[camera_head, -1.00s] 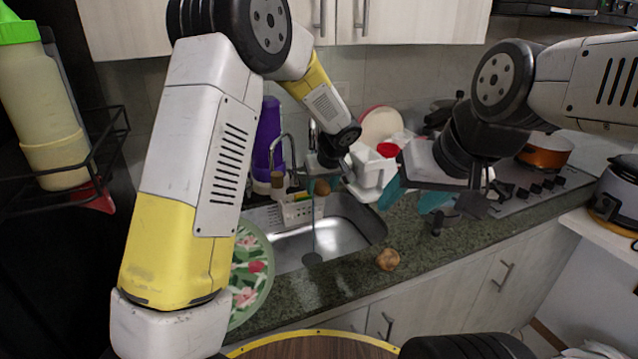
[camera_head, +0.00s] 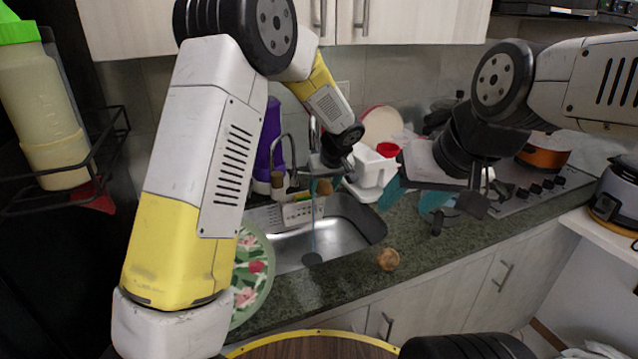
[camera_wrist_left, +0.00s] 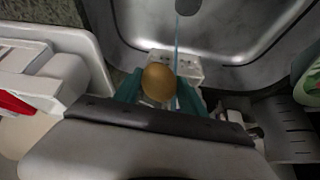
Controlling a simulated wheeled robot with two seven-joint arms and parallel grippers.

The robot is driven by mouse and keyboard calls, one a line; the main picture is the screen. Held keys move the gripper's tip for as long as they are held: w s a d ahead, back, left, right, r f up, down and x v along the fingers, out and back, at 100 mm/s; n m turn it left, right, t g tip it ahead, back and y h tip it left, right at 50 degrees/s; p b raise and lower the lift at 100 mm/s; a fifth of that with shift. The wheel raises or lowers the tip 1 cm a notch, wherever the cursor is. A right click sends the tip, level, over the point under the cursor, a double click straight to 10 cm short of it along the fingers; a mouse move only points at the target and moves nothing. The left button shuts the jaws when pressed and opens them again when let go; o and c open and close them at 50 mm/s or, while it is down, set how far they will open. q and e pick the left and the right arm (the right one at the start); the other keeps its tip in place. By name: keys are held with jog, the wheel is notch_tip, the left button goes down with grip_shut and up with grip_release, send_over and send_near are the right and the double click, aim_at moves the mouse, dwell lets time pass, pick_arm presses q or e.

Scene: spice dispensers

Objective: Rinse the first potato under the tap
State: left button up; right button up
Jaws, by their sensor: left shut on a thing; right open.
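My left gripper (camera_head: 322,186) is shut on a brown potato (camera_head: 324,187) above the sink (camera_head: 350,232), close to the tap (camera_head: 287,143). In the left wrist view, the potato (camera_wrist_left: 159,83) sits between the teal fingers of my left gripper (camera_wrist_left: 160,92). A thin stream of water (camera_head: 313,225) falls into the sink; in the wrist view the stream (camera_wrist_left: 177,45) passes just beside the potato. I cannot tell whether it touches it. A second potato (camera_head: 388,259) lies on the counter in front of the sink. My right gripper (camera_head: 415,195) is open and empty above the counter.
A floral plate (camera_head: 252,275) stands left of the sink. A white caddy (camera_head: 302,212) is in the sink's back area. A white dish rack (camera_head: 372,172) and a purple bottle (camera_head: 268,145) are behind. An orange pot (camera_head: 545,150) is on the stove. Counter right of the loose potato is clear.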

pick_arm(q)
jog(key=s+d, duration=0.2)
jog(key=s, duration=0.5)
jog(key=shift+s+d, duration=0.3)
dwell(1.2)
jog(key=s+d+r, duration=0.1)
jog(key=s+r, duration=0.3)
jog(key=shift+s+d, duration=0.3)
jog(key=shift+s, duration=0.05)
dwell(0.3)
dwell(0.4)
